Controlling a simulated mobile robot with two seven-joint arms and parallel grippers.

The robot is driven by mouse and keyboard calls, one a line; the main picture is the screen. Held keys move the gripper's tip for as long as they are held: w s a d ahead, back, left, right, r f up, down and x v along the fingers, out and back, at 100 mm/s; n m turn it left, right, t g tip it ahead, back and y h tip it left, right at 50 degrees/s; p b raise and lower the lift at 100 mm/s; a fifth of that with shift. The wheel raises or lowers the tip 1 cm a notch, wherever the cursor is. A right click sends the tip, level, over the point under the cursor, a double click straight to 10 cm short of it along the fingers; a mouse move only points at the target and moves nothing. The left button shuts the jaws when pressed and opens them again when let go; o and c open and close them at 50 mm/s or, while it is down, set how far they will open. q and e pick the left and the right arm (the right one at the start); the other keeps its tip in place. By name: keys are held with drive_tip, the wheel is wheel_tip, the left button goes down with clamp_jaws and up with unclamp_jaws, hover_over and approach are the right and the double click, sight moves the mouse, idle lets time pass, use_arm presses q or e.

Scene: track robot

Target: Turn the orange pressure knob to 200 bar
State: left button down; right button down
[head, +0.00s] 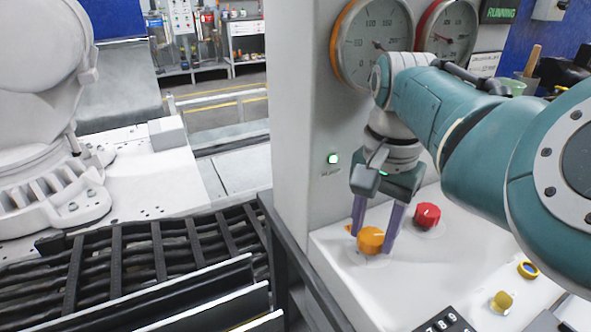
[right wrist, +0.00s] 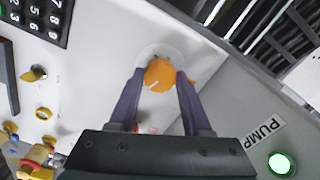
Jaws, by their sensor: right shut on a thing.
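The orange knob (head: 371,240) sits on the white sloped panel, and it also shows in the right wrist view (right wrist: 160,75) with a pale pointer line on its face. My right gripper (head: 376,236) comes down from above with its two purple fingers on either side of the knob, shut on it. In the right wrist view the fingertips (right wrist: 158,80) touch the knob's sides. A dial gauge with an orange rim (head: 372,42) is on the upright panel above; its scale is too small to read surely. My left gripper is not in view.
A red knob (head: 427,215) is close to the right of the orange one. A yellow knob (head: 501,302), a keypad (head: 445,322) and a red-rimmed gauge (head: 447,33) are nearby. A green lamp (head: 333,159) glows on the upright panel. A roller conveyor (head: 137,262) lies left.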

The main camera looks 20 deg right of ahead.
drive_tip(key=shift+r+n+p, duration=0.15)
drive_tip(key=shift+n+p, duration=0.5)
drive_tip(key=shift+n, duration=0.15)
drive_tip(key=shift+n+p, duration=0.75)
drive_tip(key=shift+n, duration=0.45)
drive_tip(key=n+p, duration=0.1)
drive_tip(key=n, duration=0.2)
drive_tip(key=shift+n, duration=0.9)
drive_tip(key=shift+c, duration=1.7)
unclamp_jaws()
drive_tip(key=shift+p, duration=0.3)
